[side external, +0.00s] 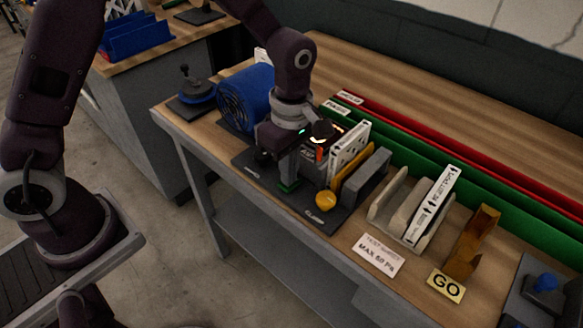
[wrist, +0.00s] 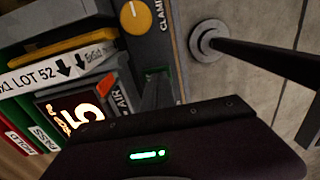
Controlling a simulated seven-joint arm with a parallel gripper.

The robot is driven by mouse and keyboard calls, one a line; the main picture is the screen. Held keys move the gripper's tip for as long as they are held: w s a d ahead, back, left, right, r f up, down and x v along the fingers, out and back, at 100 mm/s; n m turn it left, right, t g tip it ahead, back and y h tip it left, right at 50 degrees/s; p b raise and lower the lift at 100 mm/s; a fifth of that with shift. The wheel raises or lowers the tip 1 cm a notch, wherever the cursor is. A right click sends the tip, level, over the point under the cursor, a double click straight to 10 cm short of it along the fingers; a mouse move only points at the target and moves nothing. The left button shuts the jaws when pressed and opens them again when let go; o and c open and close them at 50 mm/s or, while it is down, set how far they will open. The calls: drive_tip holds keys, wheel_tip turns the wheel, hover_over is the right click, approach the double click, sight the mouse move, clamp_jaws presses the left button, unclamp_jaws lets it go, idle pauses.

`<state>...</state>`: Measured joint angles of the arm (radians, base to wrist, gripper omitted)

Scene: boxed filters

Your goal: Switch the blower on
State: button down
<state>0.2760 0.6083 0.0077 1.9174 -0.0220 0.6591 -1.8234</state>
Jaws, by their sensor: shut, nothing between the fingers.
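The test rig's dark base plate (side external: 318,216) stands on the bench, with a yellow clamp knob (side external: 325,200) at its front; the knob also shows in the wrist view (wrist: 135,17). A lit display (wrist: 82,112) with glowing digits sits by an "AIR" label and an orange-red piece (wrist: 106,84). My gripper (side external: 289,186) is shut and empty, pointing down at the plate between its left end and the yellow knob. A small green patch shows at its tips.
A white filter (side external: 350,148) marked "LOT 52" stands in the rig beside a yellow plate (side external: 357,174). Right of it are a rack (side external: 381,212) with another filter, a "GO" stand (side external: 470,245) and signs. Green and red bins (side external: 480,190) run along the back.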

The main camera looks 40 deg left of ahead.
wheel_tip(320, 180, up, 14)
drive_tip(key=w, duration=0.2)
drive_tip(key=shift+w, duration=0.15)
